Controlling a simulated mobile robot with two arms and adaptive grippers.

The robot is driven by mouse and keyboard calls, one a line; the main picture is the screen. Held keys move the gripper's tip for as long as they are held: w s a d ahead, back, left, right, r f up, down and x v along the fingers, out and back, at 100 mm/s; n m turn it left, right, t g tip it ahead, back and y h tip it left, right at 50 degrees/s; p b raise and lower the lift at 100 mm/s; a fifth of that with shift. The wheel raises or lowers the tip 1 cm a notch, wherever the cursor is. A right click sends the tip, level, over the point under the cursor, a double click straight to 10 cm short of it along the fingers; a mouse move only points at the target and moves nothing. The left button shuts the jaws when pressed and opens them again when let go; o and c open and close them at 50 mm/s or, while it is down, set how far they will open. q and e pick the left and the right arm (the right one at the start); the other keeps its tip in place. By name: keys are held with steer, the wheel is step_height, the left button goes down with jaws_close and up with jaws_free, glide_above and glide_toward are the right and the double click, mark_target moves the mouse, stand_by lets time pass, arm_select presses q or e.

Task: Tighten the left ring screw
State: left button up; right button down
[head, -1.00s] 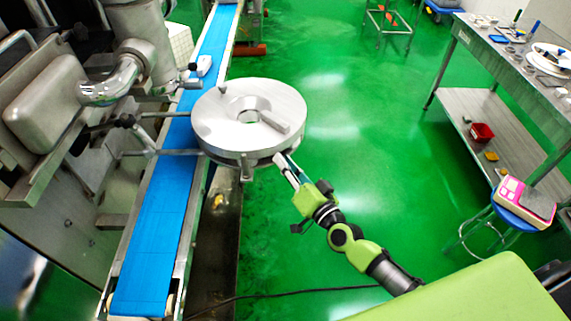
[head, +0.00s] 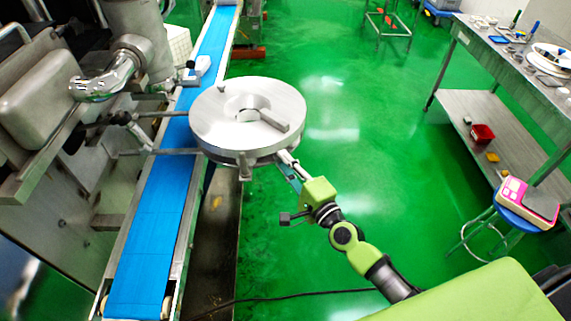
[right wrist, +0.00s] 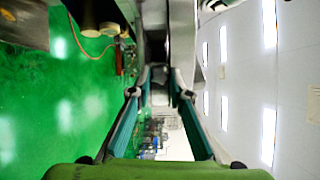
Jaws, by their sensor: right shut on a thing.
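The round metal ring disc (head: 215,125) sits over the blue conveyor, with a short bar and a central hole on top. My right gripper (head: 287,160) reaches its front right edge from below right. Its fingers are shut on a small part at the rim, apparently a ring screw, which the fingers mostly hide in the head view. In the right wrist view a small dark knob (right wrist: 159,75) shows between the two teal-sided fingertips. Another short metal peg (head: 244,166) hangs from the disc's front edge, left of the gripper. My left gripper is not in view.
The blue conveyor (head: 150,230) runs under the disc, with the metal machine (head: 38,100) to its left. A steel table (head: 515,75) and a blue stool (head: 520,215) with a pink scale stand at right. Green floor between is clear.

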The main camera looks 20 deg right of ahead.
steer(key=m, duration=1.3)
steer(key=shift+a+f, duration=0.1)
steer(key=shift+f, duration=0.1)
stand_by(0.4)
steer(key=c, duration=1.9)
jaws_free()
steer(key=v, duration=1.2)
steer(key=shift+f, duration=0.1)
